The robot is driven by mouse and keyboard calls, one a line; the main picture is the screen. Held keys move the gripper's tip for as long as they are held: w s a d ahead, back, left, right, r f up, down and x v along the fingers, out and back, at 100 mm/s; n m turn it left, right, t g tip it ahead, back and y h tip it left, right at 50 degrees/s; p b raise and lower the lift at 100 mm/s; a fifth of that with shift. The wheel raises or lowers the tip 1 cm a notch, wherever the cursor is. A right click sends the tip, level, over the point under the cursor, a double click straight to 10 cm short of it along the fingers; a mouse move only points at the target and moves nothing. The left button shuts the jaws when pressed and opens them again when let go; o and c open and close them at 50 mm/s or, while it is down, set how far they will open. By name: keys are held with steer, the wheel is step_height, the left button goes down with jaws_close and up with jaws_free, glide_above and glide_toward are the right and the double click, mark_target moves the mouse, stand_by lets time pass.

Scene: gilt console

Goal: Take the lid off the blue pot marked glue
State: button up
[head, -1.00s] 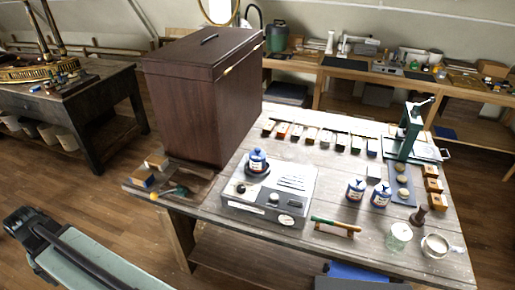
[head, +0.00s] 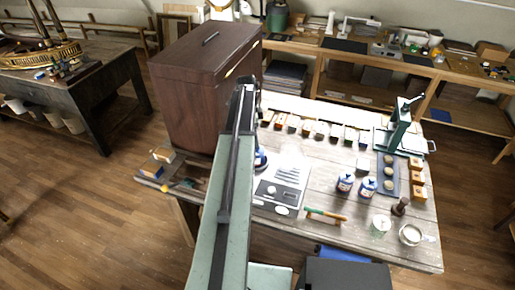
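Three small blue pots with pale labels are on the wooden workbench. One blue pot (head: 261,159) is by the grey heater box (head: 278,192), mostly hidden behind my arm. Two more, a left blue pot (head: 345,183) and a right blue pot (head: 367,188), stand side by side right of the box. The label words are too small to read, so I cannot tell which is marked glue. My arm reaches up the middle of the view, over the bench's left part. I cannot make out my gripper's fingers.
A large dark wooden chest (head: 205,85) stands on the bench's left. A green press (head: 401,130), small blocks, a green-and-orange tool (head: 325,215), a glass jar (head: 380,225) and a cup (head: 411,234) take up the right. Floor at left is clear.

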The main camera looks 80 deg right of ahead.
mark_target(257, 149)
steer(key=f+b, duration=0.7)
steer(key=f, duration=0.1)
steer(key=shift+s+b, duration=0.3)
steer(key=shift+s, duration=0.1)
steer(key=shift+r, duration=0.2)
steer(key=c, duration=1.4)
